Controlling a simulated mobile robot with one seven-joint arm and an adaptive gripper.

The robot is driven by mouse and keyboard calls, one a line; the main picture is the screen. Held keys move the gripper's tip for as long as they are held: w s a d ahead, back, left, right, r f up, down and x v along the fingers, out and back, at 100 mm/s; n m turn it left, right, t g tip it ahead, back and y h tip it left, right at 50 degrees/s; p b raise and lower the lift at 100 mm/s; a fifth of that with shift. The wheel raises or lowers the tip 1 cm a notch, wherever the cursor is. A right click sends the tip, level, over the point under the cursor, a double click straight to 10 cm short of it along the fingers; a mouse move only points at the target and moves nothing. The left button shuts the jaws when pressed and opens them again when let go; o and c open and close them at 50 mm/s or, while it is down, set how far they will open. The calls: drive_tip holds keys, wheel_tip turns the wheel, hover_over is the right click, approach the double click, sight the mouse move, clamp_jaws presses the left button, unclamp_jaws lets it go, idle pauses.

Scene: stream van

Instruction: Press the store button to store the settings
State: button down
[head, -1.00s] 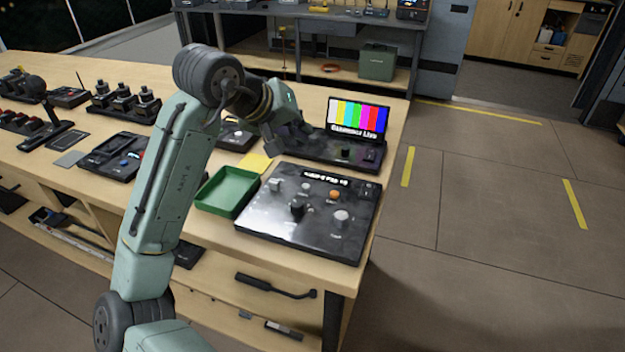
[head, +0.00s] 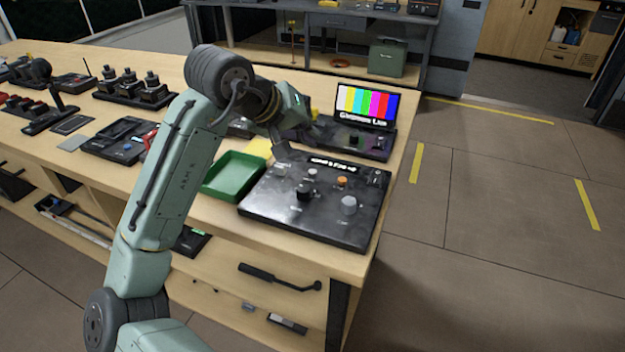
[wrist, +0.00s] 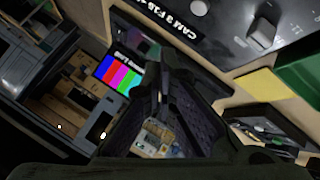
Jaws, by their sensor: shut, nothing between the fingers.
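A dark control panel (head: 270,209) lies at the near right corner of the wooden bench. It carries an orange button (head: 342,181), a black knob (head: 304,192), a large grey round control (head: 348,205), a smaller light one (head: 312,174) and a grey control (head: 280,169) at the upper left. Their labels are too small to read, so I cannot tell which is the store button. My gripper (head: 283,152) is shut and empty by the panel's far left corner, apparently above it. In the wrist view my gripper (wrist: 158,82) shows dark fingers, with the panel (wrist: 225,45) along the top.
A green tray (head: 235,177) stands directly left of the panel, with a yellow note (head: 259,147) behind it. A colour-bar screen (head: 366,104) on a dark console stands behind the panel. Other control units fill the bench's left. The floor at right is clear.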

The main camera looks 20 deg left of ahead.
sight(309, 170)
drive_tip(key=shift+f+b, duration=1.25)
drive_tip(key=shift+f, duration=1.15)
drive_tip(key=shift+f, duration=0.4)
drive_tip(key=shift+f+b, duration=0.35)
drive_tip(key=shift+f, duration=0.1)
drive_tip(key=shift+r, duration=0.1)
drive_tip(key=shift+r+p, duration=0.75)
drive_tip(key=shift+p, duration=0.05)
wheel_tip(309, 170, up, 5)
drive_tip(key=p, duration=0.4)
idle(0.7)
